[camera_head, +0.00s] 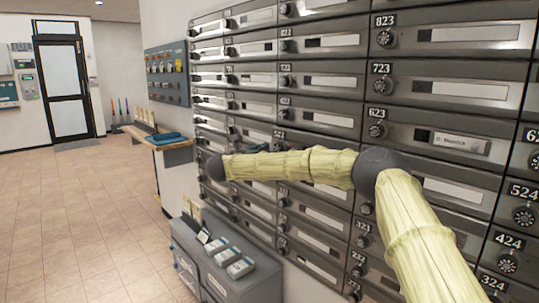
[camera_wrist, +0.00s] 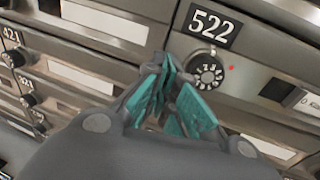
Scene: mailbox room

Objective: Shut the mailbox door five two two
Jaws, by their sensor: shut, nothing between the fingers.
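Mailbox door 522 (camera_wrist: 250,72) fills the upper right of the wrist view, with a black number plate and a round dial (camera_wrist: 208,72) below it. My gripper (camera_wrist: 170,68) points at the door's left side, its teal-padded fingers together and empty, just left of the dial. I cannot tell whether the fingertips touch the door or how far it stands open.
Mailbox 421 (camera_wrist: 12,58) is at the left in the wrist view. In the head view, door 623 (camera_head: 425,138) is closed in the wall. A grey cabinet (camera_head: 225,270) stands below the mailboxes, and a wooden shelf (camera_head: 158,138) juts out at left. The tiled floor at left is clear.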

